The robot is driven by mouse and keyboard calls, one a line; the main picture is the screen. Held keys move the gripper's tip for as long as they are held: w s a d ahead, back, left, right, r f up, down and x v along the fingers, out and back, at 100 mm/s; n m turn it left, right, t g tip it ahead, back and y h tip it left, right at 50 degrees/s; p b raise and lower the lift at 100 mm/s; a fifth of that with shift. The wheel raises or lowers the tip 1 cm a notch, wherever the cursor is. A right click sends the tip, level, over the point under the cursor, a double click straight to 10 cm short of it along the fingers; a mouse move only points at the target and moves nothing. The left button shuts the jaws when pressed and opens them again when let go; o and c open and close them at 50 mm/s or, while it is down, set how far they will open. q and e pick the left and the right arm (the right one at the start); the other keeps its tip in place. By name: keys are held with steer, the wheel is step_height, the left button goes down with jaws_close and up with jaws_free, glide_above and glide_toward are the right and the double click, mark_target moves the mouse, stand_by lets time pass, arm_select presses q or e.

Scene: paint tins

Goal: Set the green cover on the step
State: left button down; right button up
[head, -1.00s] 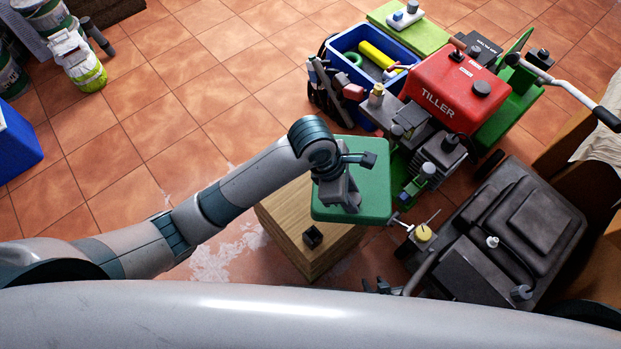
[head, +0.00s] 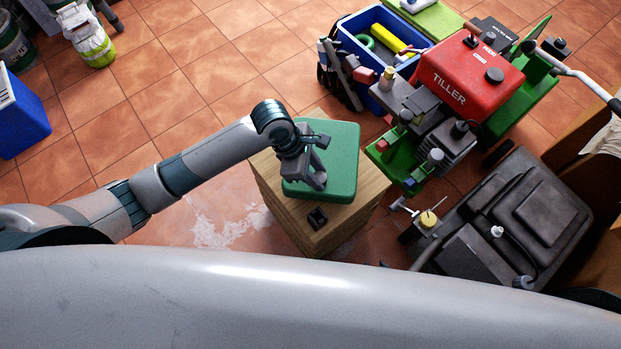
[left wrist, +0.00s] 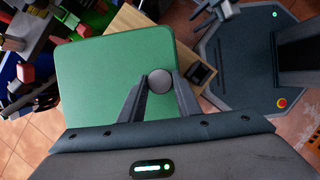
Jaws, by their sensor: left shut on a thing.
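The green cover (head: 338,160) is a flat square lid with rounded corners and a round grey knob (left wrist: 160,81). My left gripper (head: 319,184) is shut on that knob, with its fingers on either side of it in the left wrist view (left wrist: 160,90). The step (head: 372,190) is a light wooden block. The cover lies over its top in the head view, with bare wood showing in front and at the right. I cannot tell whether the cover touches the wood. The gripper hides part of the cover's left side.
A small dark object (head: 317,218) sits on the step's front part. A red and green tiller (head: 466,82), a blue bin (head: 357,28) with items and a dark machine (head: 520,210) stand to the right. Tiled floor at the left is mostly clear, before a blue crate (head: 22,120).

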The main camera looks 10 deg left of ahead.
arm_select(q)
steer(key=shift+w+a+f, duration=0.25)
steer(key=shift+a+f, duration=0.3)
steer(key=shift+a, duration=0.3)
steer(key=shift+f, duration=0.1)
steer(key=shift+f, duration=1.9)
steer(key=c, duration=1.3)
jaws_free()
steer(key=shift+r, duration=0.1)
steer(key=v, duration=1.1)
steer(key=shift+a+r+p, duration=0.25)
steer(key=shift+r+p, duration=0.1)
